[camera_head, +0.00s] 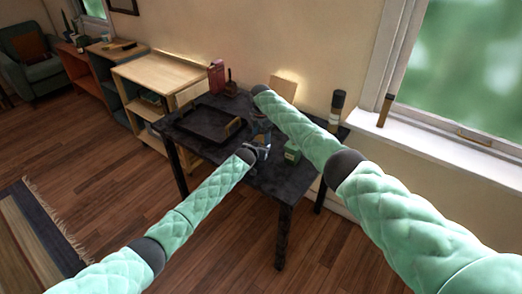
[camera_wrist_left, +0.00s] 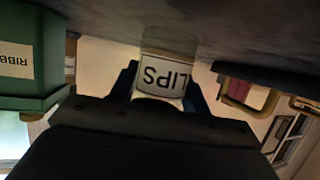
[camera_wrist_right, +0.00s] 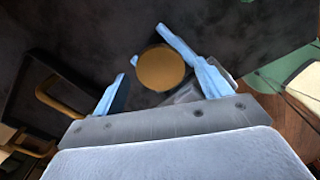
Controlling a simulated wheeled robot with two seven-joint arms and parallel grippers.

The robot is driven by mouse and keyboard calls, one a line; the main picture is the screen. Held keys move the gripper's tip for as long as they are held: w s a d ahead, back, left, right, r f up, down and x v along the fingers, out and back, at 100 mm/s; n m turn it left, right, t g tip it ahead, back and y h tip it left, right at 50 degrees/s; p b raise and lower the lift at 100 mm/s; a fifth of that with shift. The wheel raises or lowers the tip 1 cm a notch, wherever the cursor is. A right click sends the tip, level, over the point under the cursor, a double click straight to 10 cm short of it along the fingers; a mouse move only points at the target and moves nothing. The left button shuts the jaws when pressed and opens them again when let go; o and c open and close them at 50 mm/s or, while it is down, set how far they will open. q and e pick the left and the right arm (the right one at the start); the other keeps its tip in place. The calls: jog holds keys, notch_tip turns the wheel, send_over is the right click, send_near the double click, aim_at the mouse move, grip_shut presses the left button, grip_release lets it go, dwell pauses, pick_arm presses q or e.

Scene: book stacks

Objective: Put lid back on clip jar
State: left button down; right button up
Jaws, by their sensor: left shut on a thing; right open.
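The clip jar (camera_wrist_left: 165,72) is in the left wrist view, where its white label shows the letters LIPS upside down. My left gripper (camera_wrist_left: 162,84) is shut on the jar, with a blue finger on each side. A round brown-gold lid (camera_wrist_right: 160,68) shows in the right wrist view against the dark table top. My right gripper (camera_wrist_right: 148,46) is open, with its blue fingers on either side of the lid. I cannot tell whether they touch it. A grey, glassy shape beside the lid is partly hidden by a finger. In the head view the arms largely hide jar and lid.
The dark table (camera_head: 262,182) holds a black tray (camera_head: 205,118) with wooden handles at the left. A green box (camera_head: 292,153) stands close by on the right. A dark bottle (camera_head: 337,108) stands at the back right. A red item (camera_head: 216,76) is at the back left.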

jog(key=shift+r, duration=1.75)
jog(key=shift+c, duration=0.9)
jog(key=shift+r, duration=0.2)
jog(key=shift+c, duration=0.6)
jog(key=shift+r, duration=1.5)
jog(key=shift+f, duration=0.1)
jog(key=shift+f, duration=3.9)
